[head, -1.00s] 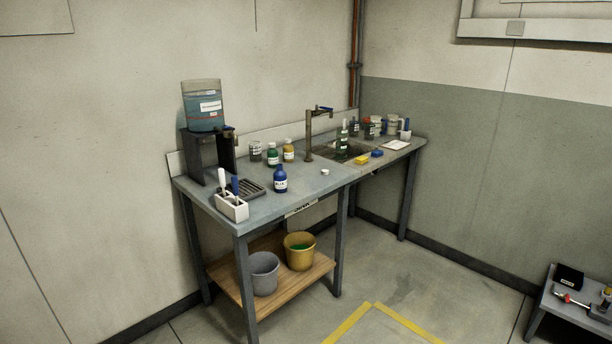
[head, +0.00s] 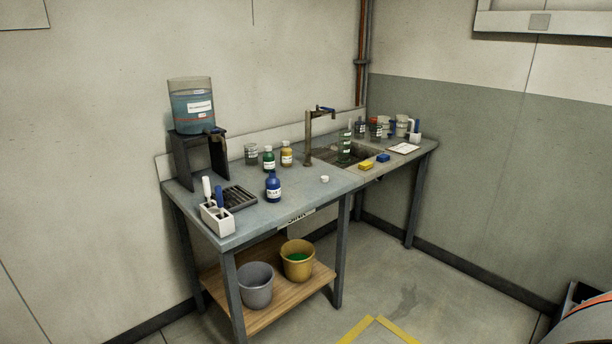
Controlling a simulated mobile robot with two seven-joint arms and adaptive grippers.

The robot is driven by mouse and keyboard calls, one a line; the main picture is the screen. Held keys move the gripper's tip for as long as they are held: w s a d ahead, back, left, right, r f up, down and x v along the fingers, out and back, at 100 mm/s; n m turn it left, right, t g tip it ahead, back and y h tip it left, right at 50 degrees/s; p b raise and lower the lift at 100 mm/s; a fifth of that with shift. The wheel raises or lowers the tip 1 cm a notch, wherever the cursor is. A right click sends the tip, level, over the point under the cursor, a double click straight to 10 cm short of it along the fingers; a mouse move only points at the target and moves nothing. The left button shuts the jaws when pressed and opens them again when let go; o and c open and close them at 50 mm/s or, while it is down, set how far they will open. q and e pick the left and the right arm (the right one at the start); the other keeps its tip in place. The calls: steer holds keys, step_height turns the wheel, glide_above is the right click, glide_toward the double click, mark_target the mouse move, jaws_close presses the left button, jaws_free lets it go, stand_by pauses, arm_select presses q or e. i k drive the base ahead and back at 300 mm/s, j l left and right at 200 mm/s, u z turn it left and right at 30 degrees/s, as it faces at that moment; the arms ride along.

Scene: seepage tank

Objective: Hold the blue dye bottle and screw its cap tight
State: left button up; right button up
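The blue dye bottle (head: 273,188) stands upright near the front edge of the grey bench, left of the middle. Its neck looks narrow and bare. A small white cap (head: 325,179) lies on the bench to the right of the bottle, apart from it. Neither of my grippers shows in the head view. A curved grey and orange part at the bottom right corner may be mine.
The bench (head: 255,217) also holds a white caddy (head: 217,219), a drain tray (head: 234,197), green (head: 269,160) and yellow (head: 287,155) bottles, a tap (head: 309,140) and a sink. Buckets stand on the lower shelf (head: 240,319). The floor in front is clear.

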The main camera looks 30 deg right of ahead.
mark_target(273, 185)
steer(key=i+l+u, duration=0.1)
steer(key=l, duration=0.35)
steer(key=i+l+u, duration=0.1)
steer(key=l, duration=0.4)
steer(key=i+l+u, duration=0.1)
steer(key=l, duration=0.4)
steer(key=i+l+u, duration=0.1)
steer(key=l, duration=0.4)
steer(key=i+l, duration=0.1)
steer(key=l, duration=0.35)
steer(key=i+l, duration=0.1)
steer(key=l, duration=0.35)
steer(key=i+l, duration=0.15)
steer(key=l, duration=0.3)
steer(key=i+l, duration=0.1)
steer(key=l, duration=0.3)
